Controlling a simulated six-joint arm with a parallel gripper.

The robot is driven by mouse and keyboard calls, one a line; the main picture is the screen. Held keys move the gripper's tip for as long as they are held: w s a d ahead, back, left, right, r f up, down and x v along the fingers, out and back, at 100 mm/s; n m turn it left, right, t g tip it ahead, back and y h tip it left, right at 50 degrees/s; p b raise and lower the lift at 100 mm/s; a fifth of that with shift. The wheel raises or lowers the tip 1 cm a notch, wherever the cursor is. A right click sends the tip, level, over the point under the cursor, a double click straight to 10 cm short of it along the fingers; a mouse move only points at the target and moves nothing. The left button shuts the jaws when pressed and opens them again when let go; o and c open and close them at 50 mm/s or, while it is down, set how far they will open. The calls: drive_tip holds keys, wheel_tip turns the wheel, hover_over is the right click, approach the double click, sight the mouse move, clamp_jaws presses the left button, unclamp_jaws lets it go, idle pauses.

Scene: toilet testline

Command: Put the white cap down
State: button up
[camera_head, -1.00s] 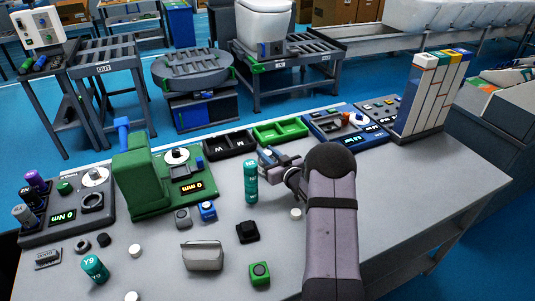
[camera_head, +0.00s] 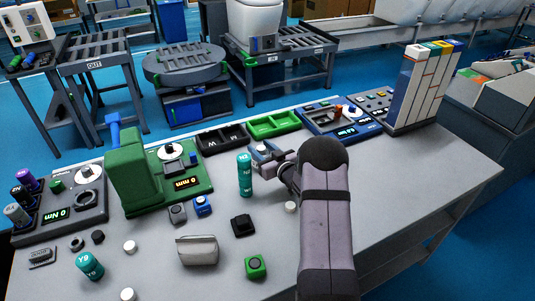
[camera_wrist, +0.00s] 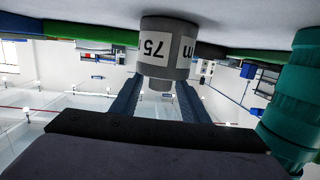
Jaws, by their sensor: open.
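Small white round caps lie on the grey table in the head view: one (camera_head: 291,207) beside my arm, one (camera_head: 130,246) at the left, and one (camera_head: 128,294) at the front edge of the picture. My gripper (camera_head: 262,153) is open, low over the table behind the teal cylinder (camera_head: 245,174). The wrist view is upside down. There, a grey cylinder (camera_wrist: 168,48) with a white label reading "75" stands at the fingertips (camera_wrist: 160,88), a finger on either side. I cannot tell whether they touch it. The teal cylinder is close by at right (camera_wrist: 292,95).
A green press (camera_head: 140,170) stands left of my gripper. Black (camera_head: 222,138) and green (camera_head: 275,125) trays lie behind it, with a blue device (camera_head: 340,120) to the right. A black part (camera_head: 242,225) and a grey block (camera_head: 197,250) lie in front. The table right of my arm is clear.

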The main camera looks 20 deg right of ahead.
drive_tip(key=s+d+r+b, duration=0.1)
drive_tip(key=s+r+b, duration=0.1)
drive_tip(key=s, duration=0.9)
drive_tip(key=shift+s, duration=0.4)
drive_tip(key=shift+r, duration=0.1)
drive_tip(key=s+a+r+g+p, duration=0.1)
drive_tip(key=s+a+g+p, duration=0.1)
drive_tip(key=s+a+g, duration=0.3)
drive_tip(key=s+a+r+g+h+p, duration=0.1)
drive_tip(key=s+a+g+p, duration=0.2)
drive_tip(key=s, duration=1.1)
drive_tip(key=s+a+r+m+g+p, duration=0.1)
drive_tip(key=s+a+g+p, duration=0.1)
drive_tip(key=s+a+g, duration=0.6)
drive_tip(key=s+a, duration=0.2)
drive_tip(key=a, duration=0.1)
drive_tip(key=shift+s, duration=0.15)
